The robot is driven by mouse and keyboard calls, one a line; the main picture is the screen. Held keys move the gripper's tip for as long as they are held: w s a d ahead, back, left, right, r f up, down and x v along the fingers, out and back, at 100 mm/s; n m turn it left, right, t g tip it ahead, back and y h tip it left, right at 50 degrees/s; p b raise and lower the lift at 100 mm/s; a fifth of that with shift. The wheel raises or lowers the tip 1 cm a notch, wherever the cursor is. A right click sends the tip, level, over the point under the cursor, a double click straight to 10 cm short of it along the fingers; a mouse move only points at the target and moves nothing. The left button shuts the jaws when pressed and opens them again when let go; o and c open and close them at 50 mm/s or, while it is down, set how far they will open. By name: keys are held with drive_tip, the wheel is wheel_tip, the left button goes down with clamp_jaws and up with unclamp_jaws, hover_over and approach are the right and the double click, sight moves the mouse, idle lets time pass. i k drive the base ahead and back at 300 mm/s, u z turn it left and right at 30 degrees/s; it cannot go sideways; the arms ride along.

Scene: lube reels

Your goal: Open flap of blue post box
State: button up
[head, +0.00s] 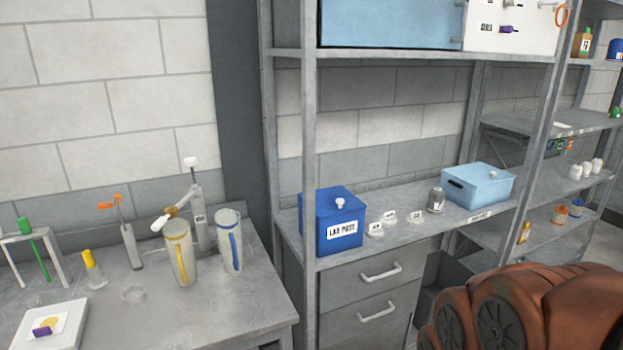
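The blue post box (336,217) sits at the left end of the grey shelf's middle board. Its front carries a white label that seems to read "LAB POST". A pale round knob (340,203) shows near the top of its front. The top looks closed; the flap's edges are too small to make out. My gripper is not in view. Brown rounded links of my arm (530,310) fill the lower right, well apart from the box.
Small white labelled pieces (389,215), a grey canister (436,200) and a light blue box (482,187) stand right of the post box. Drawers (368,295) lie below. A shelf post (309,130) rises beside the box. The left bench (215,310) holds mugs and stands.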

sight(332, 201)
drive_tip(key=k, duration=0.5)
drive_tip(key=u, duration=1.9)
drive_tip(key=i, duration=0.9)
drive_tip(key=z, duration=1.65)
drive_tip(key=i, duration=0.5)
drive_tip(key=z, duration=0.05)
